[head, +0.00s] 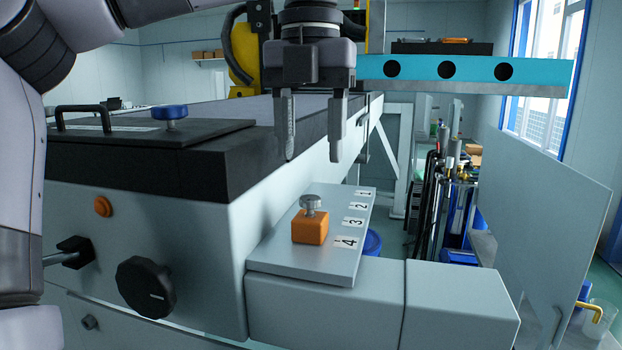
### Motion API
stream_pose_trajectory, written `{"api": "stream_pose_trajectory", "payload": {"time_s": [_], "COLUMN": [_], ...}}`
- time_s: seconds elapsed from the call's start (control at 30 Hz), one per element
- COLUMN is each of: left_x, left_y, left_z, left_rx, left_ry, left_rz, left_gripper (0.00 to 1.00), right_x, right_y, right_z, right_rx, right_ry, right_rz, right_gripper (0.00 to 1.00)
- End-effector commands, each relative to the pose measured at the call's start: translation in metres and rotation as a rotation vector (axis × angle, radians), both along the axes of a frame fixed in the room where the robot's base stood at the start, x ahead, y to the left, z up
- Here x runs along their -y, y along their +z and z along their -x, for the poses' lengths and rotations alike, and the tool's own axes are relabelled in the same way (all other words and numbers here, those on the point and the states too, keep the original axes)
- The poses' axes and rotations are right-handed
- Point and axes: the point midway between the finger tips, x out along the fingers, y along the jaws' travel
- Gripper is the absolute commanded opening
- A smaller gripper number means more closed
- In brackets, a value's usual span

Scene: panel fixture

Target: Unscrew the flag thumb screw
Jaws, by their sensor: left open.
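The flag thumb screw, a small silver knob (311,203), stands upright on top of an orange block (310,228). The block sits on a grey plate (297,260) with labels numbered 1 to 4, beside labels 3 and 4. My left gripper (312,158) points down with its two fingers apart and nothing between them. In the picture its fingertips are above the knob, with a gap between; the exact depth is hard to tell. My right gripper is not in view.
The black-topped machine body (140,155) at left carries a black handle (84,112) and a blue knob (170,115). Its front has a black knob (146,287) and an orange button (102,206). A cyan beam (470,72) crosses at upper right. A grey panel (545,190) stands at right.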

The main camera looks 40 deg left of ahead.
Motion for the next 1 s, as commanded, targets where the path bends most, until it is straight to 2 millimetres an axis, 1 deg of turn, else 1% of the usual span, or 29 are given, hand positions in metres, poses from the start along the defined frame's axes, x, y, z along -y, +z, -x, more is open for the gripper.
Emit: {"api": "stream_pose_trajectory", "payload": {"time_s": [0.2,0.4,0.53,0.77,0.87,0.9,0.93,1.0], "left_x": [0.000,0.000,0.000,0.000,0.000,0.000,0.000,0.000], "left_y": [-0.031,-0.052,-0.057,-0.057,-0.057,-0.057,-0.057,-0.057], "left_z": [0.001,0.000,0.000,0.000,0.000,0.000,0.000,0.000], "left_rx": [-0.001,0.000,0.001,0.002,0.002,0.002,0.002,0.000], "left_ry": [0.001,0.001,0.001,0.001,0.001,0.001,0.001,0.001], "left_rz": [0.000,0.000,0.000,0.001,0.001,0.001,0.001,0.001], "left_gripper": [0.53,0.53,0.53,0.53,0.24,0.11,0.01,0.00], "right_x": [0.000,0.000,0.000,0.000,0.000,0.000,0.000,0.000], "right_y": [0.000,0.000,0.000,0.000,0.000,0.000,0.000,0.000], "right_z": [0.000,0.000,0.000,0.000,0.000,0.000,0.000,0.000], "right_rx": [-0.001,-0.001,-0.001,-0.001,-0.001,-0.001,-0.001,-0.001], "right_ry": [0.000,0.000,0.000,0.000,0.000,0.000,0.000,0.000], "right_rz": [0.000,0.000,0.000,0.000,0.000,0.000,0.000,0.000], "right_gripper": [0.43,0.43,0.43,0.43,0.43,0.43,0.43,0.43]}}
